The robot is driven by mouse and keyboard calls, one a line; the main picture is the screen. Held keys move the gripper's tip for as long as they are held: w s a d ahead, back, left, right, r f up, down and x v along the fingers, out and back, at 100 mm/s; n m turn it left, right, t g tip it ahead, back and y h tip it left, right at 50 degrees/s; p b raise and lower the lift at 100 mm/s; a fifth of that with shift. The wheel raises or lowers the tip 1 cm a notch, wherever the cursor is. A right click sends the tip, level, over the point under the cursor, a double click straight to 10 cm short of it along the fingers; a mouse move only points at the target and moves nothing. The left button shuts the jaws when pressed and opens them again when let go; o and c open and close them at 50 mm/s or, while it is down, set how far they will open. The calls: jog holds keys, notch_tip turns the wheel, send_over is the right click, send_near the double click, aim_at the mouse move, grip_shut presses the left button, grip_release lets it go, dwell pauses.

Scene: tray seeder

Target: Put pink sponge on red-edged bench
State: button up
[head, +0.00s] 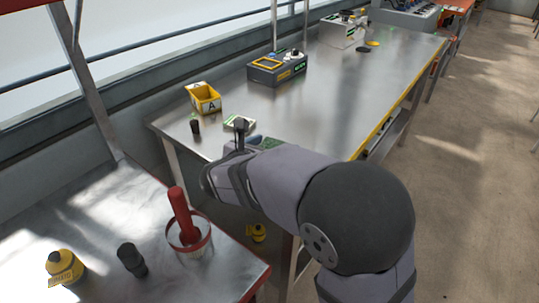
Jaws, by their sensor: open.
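I cannot make out a pink sponge in the head view; my arm hides part of the yellow-edged bench's near end. The red-edged bench (215,273) is at the lower left, a metal top with a red edge at its right corner. My gripper (240,132) is over the near end of the yellow-edged metal bench (340,95), beside a small white and green item (236,121). Its fingers are small and dark here. It is open, and I see nothing held in it.
On the red-edged bench stand a yellow bottle (64,267), a dark cylinder (132,260) and a pot (188,243) with a red handle-like piece (181,213). A yellow bin (204,98), a small dark pot (195,126) and a grey device (277,70) stand on the other bench.

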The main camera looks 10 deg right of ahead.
jog(key=shift+c, duration=0.3)
jog(key=c, duration=1.1)
jog(key=shift+r, duration=0.1)
jog(key=shift+c, duration=0.2)
notch_tip(320, 180, up, 10)
jog(key=p, duration=0.3)
jog(key=p, duration=0.3)
jog(key=shift+s+a+r, duration=0.1)
jog(key=shift+r, duration=0.05)
